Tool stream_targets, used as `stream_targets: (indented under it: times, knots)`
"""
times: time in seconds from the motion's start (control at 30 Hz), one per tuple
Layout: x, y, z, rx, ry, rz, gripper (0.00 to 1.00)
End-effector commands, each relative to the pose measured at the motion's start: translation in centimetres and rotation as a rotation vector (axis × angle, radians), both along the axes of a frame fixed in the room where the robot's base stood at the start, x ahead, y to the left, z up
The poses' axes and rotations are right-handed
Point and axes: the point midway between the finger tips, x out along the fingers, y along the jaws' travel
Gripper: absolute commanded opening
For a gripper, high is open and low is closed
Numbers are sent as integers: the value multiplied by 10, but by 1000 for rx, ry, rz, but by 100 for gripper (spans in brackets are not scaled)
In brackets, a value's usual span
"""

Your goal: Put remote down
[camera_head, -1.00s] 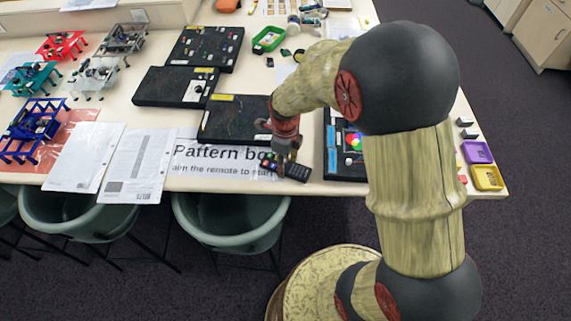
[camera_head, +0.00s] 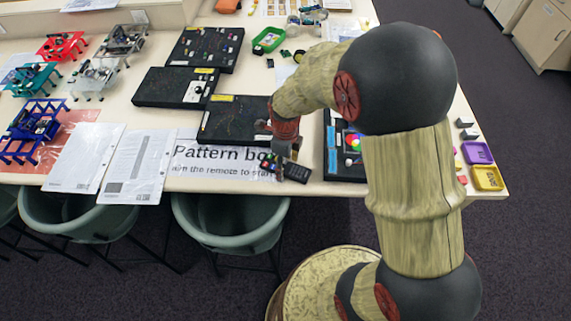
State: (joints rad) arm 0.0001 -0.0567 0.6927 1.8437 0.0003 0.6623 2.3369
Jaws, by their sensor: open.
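The remote (camera_head: 296,173) is a small dark handset with coloured buttons toward its left end. It lies at the front edge of the table, over the right end of the white "Pattern box" sign (camera_head: 215,162). My gripper (camera_head: 281,161) is open, just above the remote's left part, and hides some of it. I cannot tell whether the fingers touch the remote.
Black boards (camera_head: 232,122) lie behind the sign, and another black board with a colour wheel (camera_head: 347,150) lies to the right. White papers (camera_head: 138,165) are on the left. Green chairs (camera_head: 232,222) stand under the table's front edge.

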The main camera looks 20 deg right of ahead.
Motion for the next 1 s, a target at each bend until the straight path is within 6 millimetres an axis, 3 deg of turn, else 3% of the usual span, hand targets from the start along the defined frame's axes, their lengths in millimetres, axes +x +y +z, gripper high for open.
stream_targets:
  times: [0.17, 0.6, 1.0]
  knots:
    - [1, 0, 11, 0, -1, 0, 62]
    - [1, 0, 96, 0, -3, 0, 62]
    - [-4, 0, 136, -1, -21, 81, 62]
